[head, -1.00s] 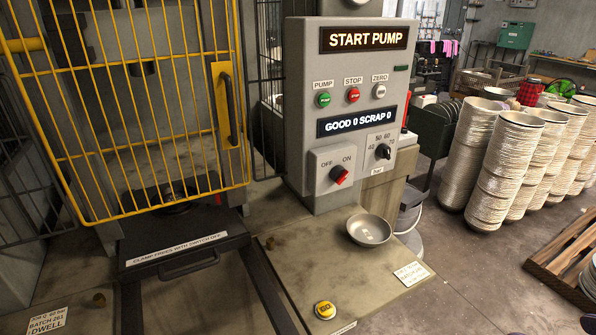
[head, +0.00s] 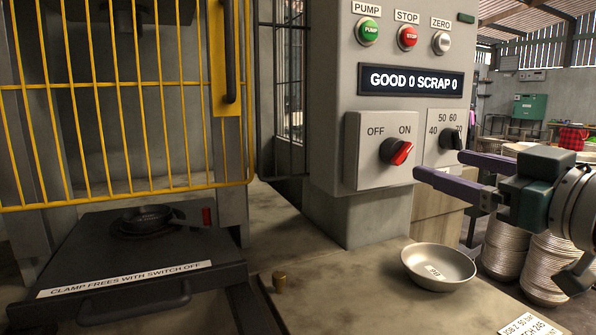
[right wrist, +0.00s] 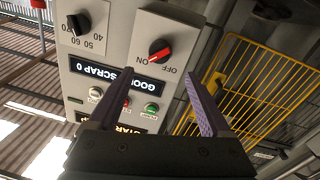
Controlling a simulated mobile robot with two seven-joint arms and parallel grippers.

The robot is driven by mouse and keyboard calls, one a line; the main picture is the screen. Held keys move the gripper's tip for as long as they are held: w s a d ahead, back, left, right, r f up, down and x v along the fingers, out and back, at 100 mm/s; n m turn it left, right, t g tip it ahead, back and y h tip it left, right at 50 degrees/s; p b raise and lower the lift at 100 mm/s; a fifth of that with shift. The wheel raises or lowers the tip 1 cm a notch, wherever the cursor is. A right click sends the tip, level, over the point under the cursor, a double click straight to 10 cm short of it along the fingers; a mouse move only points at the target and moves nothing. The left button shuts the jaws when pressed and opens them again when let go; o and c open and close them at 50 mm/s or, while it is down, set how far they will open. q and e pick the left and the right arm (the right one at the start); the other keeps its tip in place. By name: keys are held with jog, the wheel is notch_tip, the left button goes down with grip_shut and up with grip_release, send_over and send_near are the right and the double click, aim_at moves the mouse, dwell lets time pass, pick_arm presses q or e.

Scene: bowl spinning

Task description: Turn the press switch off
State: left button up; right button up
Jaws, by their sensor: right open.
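The press switch is a red and black rotary knob (head: 397,152) on a pale plate marked OFF and ON, on the grey control panel (head: 340,75). Its red end points right and up, toward ON. My right gripper (head: 438,167) comes in from the right in the head view, open and empty, with its purple fingers just right of the knob and in front of the dial (head: 452,139). The knob also shows in the right wrist view (right wrist: 160,50), upside down, beyond and between the open fingers, apart from them. My left gripper is not in view.
A yellow cage guard (head: 130,100) stands at the left above a black sliding plate (head: 130,262). A metal bowl (head: 438,265) sits on the bench below the panel. PUMP, STOP and ZERO buttons (head: 407,37) are above the display. Bowl stacks (head: 540,265) stand at the right.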

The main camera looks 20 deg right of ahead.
aim_at(404, 153)
jog(key=w, duration=0.9)
jog(key=shift+w, duration=0.2)
grip_shut()
dwell(0.5)
